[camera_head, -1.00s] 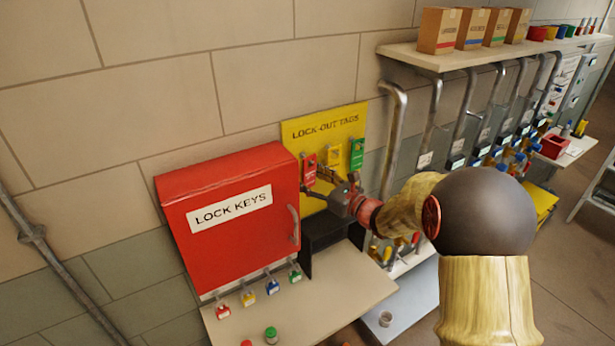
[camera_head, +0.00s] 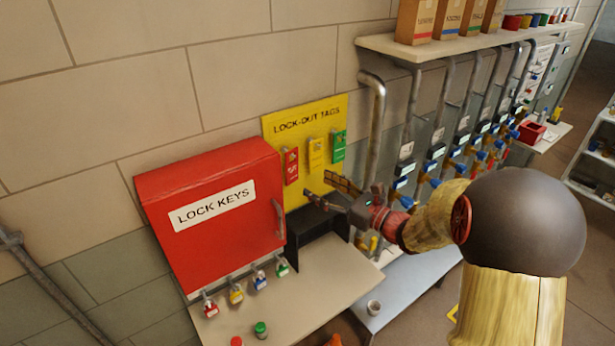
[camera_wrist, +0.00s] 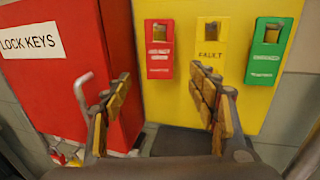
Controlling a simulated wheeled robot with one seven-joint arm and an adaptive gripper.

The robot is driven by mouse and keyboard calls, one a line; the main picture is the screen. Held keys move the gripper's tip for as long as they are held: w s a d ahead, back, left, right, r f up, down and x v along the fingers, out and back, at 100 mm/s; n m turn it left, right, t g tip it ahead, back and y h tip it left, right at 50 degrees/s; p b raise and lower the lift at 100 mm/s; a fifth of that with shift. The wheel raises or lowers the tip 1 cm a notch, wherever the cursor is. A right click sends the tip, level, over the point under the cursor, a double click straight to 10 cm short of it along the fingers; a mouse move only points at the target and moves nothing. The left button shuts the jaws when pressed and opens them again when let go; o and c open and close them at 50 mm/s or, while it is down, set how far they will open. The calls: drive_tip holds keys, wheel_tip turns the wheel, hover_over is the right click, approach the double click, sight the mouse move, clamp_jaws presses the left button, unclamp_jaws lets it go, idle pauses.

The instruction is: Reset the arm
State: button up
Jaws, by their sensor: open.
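My gripper (camera_head: 328,190) is in front of the lower part of the yellow lock-out tags board (camera_head: 272,158). In the wrist view my gripper (camera_wrist: 165,100) has its two padded fingers wide apart with nothing between them. A red tag (camera_head: 291,166), a yellow tag (camera_head: 315,153) and a green tag (camera_head: 338,147) hang on the board. In the wrist view the red tag (camera_wrist: 159,50), yellow tag (camera_wrist: 208,48) and green tag (camera_wrist: 267,50) are beyond the fingertips, apart from them.
The red lock keys cabinet (camera_head: 205,250) is left of the board, its handle (camera_wrist: 84,92) close to the left finger in the wrist view. Padlocks (camera_head: 236,294) hang below it. A black stand (camera_head: 312,236) is under my gripper. Pipes (camera_head: 376,140) rise at right.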

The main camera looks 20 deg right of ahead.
drive_tip(key=shift+s, duration=0.15)
drive_tip(key=s+a+f+n+g+h, duration=0.1)
drive_tip(key=s+a+f+n+g, duration=0.3)
drive_tip(key=s, duration=0.3)
drive_tip(key=s+a+f+n+g, duration=0.2)
drive_tip(key=s+f+n+g, duration=0.15)
drive_tip(key=s+n, duration=0.35)
drive_tip(key=s+a+f+n+g+h, duration=0.1)
drive_tip(key=s+a+f+n+g, duration=0.3)
drive_tip(key=s, duration=0.3)
drive_tip(key=s+d+r+n+g+h+b, duration=0.2)
drive_tip(key=s+d+n+h, duration=0.4)
drive_tip(key=s+n, duration=0.35)
wheel_tip(320, 180, up, 8)
drive_tip(key=s+a+n+t+h, duration=0.1)
drive_tip(key=s+n+t+h, duration=0.1)
drive_tip(key=n+t, duration=0.2)
drive_tip(key=shift+s+a+n+b, duration=0.2)
drive_tip(key=shift+n+b, duration=0.25)
